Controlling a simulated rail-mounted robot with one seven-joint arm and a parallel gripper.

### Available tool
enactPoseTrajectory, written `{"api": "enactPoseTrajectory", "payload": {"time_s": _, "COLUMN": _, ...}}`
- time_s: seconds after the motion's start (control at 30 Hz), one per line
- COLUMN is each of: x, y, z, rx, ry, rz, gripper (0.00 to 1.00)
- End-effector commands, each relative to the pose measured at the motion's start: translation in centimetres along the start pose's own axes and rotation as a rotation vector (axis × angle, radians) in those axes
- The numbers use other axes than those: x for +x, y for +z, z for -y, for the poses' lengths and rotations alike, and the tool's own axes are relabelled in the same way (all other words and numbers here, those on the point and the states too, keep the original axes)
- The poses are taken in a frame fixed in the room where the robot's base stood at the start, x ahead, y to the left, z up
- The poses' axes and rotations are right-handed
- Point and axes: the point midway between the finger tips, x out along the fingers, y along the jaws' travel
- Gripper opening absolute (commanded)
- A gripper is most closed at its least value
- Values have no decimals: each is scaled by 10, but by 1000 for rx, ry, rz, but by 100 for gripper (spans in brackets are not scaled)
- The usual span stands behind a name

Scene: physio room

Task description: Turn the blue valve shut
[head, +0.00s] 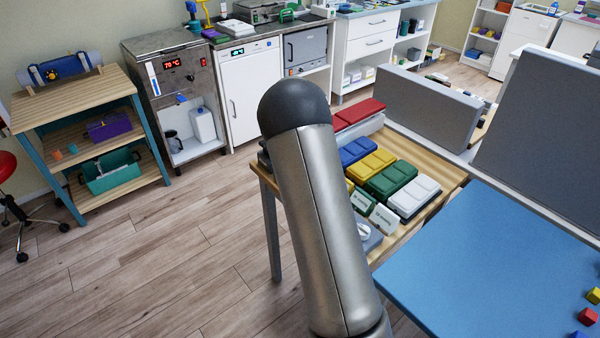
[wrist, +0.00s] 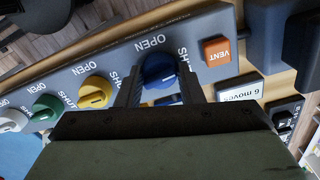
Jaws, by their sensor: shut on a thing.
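The blue valve (wrist: 157,68) is a round knob on a grey panel (wrist: 205,30), with OPEN printed to its upper left and a partly hidden SHUT to its right. My gripper (wrist: 158,82) has one finger on each side of the blue valve and is shut on it. The gripper body covers the panel's lower part below the knob. The knob's exact pointer angle is hard to tell. In the head view my arm hides the gripper and the blue valve.
A yellow valve (wrist: 96,91), a green valve (wrist: 46,107) and a white valve (wrist: 10,120) line the panel to the left. An orange VENT block (wrist: 217,51) and a "6 moves" card (wrist: 240,88) lie right. Coloured boxes (head: 371,167) stand on the wooden table.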

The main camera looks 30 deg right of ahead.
Motion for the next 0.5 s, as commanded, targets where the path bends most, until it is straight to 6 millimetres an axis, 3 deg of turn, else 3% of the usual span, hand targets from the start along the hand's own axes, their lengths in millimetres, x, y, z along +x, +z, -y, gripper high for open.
{"api": "enactPoseTrajectory", "payload": {"time_s": 0.5, "x": -2, "y": -1, "z": 1, "rx": 144, "ry": -4, "rz": -2, "gripper": 11}}
